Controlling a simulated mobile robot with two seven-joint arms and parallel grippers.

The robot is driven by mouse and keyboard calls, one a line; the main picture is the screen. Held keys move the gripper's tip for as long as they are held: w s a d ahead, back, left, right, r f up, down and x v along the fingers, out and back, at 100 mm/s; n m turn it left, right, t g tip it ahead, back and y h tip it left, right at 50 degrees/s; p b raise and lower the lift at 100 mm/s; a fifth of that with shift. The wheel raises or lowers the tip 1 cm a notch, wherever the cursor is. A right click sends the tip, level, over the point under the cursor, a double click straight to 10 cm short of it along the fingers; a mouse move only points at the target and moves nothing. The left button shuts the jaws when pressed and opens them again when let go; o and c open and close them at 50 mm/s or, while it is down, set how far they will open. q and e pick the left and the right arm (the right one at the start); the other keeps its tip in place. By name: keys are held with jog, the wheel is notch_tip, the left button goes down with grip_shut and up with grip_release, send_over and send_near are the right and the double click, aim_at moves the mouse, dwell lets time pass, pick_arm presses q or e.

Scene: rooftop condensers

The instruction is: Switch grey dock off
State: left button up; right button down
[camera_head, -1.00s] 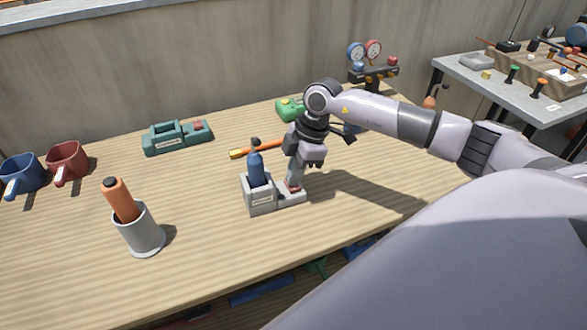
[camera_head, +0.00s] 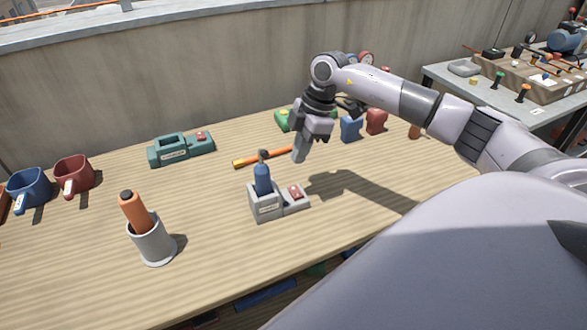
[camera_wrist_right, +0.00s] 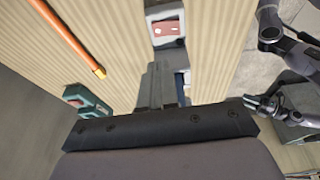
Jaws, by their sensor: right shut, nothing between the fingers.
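The grey dock (camera_head: 264,213) stands on the wooden table with a blue tool (camera_head: 262,180) upright in its tall part. Its low part carries a red button or rocker (camera_head: 295,191), uncovered in the head view. In the right wrist view the dock's low part (camera_wrist_right: 153,14) and red switch (camera_wrist_right: 169,30) show at the top. Whether the switch is on or off I cannot tell. My right gripper (camera_head: 299,158) is shut and empty, above and behind the dock, apart from it.
A teal dock (camera_head: 180,152) stands behind to the left. An orange-handled tool (camera_head: 265,157) lies behind the grey dock. A grey cup (camera_head: 152,243) with an orange tool stands front left. Blue (camera_head: 351,129) and red (camera_head: 377,121) items stand behind the gripper.

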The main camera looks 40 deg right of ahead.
jog(key=v, duration=0.6)
jog(key=shift+w+d, duration=0.3)
jog(key=shift+w, duration=0.3)
jog(key=shift+f, duration=0.1)
